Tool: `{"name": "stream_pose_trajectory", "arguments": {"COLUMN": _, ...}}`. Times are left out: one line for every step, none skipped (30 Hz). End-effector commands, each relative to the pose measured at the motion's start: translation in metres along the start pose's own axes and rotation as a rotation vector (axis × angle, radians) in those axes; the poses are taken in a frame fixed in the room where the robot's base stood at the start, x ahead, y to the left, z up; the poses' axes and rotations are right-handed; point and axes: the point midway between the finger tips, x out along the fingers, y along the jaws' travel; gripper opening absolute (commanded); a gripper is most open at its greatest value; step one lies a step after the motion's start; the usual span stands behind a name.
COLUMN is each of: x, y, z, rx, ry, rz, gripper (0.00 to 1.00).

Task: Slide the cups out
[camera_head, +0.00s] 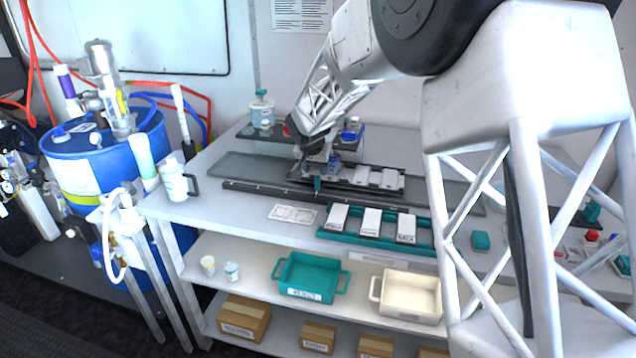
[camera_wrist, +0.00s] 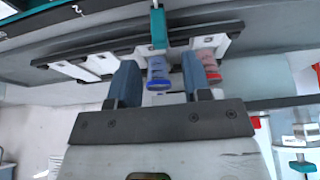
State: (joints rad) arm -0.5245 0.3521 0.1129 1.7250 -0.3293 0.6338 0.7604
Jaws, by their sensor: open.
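My gripper (camera_head: 318,160) is low over the dark tray on the bench in the head view. In the wrist view its two blue fingers (camera_wrist: 160,68) are open. A clear cup with a blue rim (camera_wrist: 158,72) sits between them, with a gap visible on each side. A clear cup with a red rim (camera_wrist: 207,66) is just beyond the right finger, partly hidden by it. Both cups are by a dark rail with white panels. A teal piece (camera_wrist: 158,26) stands just above the blue-rimmed cup. In the head view the arm largely hides the cups.
White blocks (camera_head: 376,177) line the tray right of my gripper. A teal rack (camera_head: 335,235) with white boxes stands in front. A white jug (camera_head: 178,182) is at the bench's left end. A dark raised shelf (camera_head: 272,139) with a tub is behind. Bins and cartons fill the lower shelves.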

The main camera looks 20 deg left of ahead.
Motion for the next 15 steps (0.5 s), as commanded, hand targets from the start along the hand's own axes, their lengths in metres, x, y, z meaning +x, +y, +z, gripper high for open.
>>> {"name": "stream_pose_trajectory", "arguments": {"x": 0.0000, "y": -0.0005, "z": -0.0003, "rx": 0.000, "ry": 0.001, "rz": 0.000, "gripper": 0.45}}
{"name": "stream_pose_trajectory", "arguments": {"x": 0.0000, "y": -0.0005, "z": -0.0003, "rx": 0.000, "ry": 0.001, "rz": 0.000, "gripper": 0.45}}
{"name": "stream_pose_trajectory", "arguments": {"x": 0.0000, "y": -0.0005, "z": -0.0002, "rx": 0.000, "ry": 0.001, "rz": 0.000, "gripper": 0.45}}
{"name": "stream_pose_trajectory", "arguments": {"x": 0.0000, "y": -0.0004, "z": -0.0002, "rx": 0.000, "ry": 0.001, "rz": 0.000, "gripper": 0.45}}
{"name": "stream_pose_trajectory", "arguments": {"x": 0.0000, "y": -0.0003, "z": -0.0002, "rx": 0.000, "ry": 0.000, "rz": 0.000, "gripper": 0.45}}
{"name": "stream_pose_trajectory", "arguments": {"x": -0.0001, "y": -0.0003, "z": -0.0001, "rx": 0.000, "ry": 0.000, "rz": 0.000, "gripper": 0.45}}
{"name": "stream_pose_trajectory", "arguments": {"x": -0.0001, "y": -0.0002, "z": -0.0001, "rx": 0.000, "ry": 0.000, "rz": 0.000, "gripper": 0.45}}
{"name": "stream_pose_trajectory", "arguments": {"x": -0.0001, "y": -0.0002, "z": -0.0001, "rx": 0.000, "ry": 0.000, "rz": 0.000, "gripper": 0.45}}
{"name": "stream_pose_trajectory", "arguments": {"x": 0.0000, "y": -0.0002, "z": -0.0001, "rx": 0.000, "ry": 0.000, "rz": 0.000, "gripper": 0.45}}
{"name": "stream_pose_trajectory", "arguments": {"x": 0.0003, "y": -0.0002, "z": -0.0001, "rx": 0.000, "ry": 0.000, "rz": 0.000, "gripper": 0.45}}
{"name": "stream_pose_trajectory", "arguments": {"x": 0.0006, "y": -0.0002, "z": -0.0001, "rx": -0.001, "ry": 0.000, "rz": 0.000, "gripper": 0.45}}
{"name": "stream_pose_trajectory", "arguments": {"x": 0.0013, "y": -0.0001, "z": -0.0001, "rx": -0.001, "ry": 0.000, "rz": 0.000, "gripper": 0.45}}
{"name": "stream_pose_trajectory", "arguments": {"x": 0.0021, "y": -0.0001, "z": -0.0001, "rx": -0.001, "ry": 0.000, "rz": 0.000, "gripper": 0.45}}
{"name": "stream_pose_trajectory", "arguments": {"x": 0.0031, "y": -0.0001, "z": -0.0001, "rx": -0.001, "ry": 0.000, "rz": 0.000, "gripper": 0.45}}
{"name": "stream_pose_trajectory", "arguments": {"x": 0.0047, "y": -0.0001, "z": -0.0001, "rx": -0.001, "ry": 0.000, "rz": 0.000, "gripper": 0.45}}
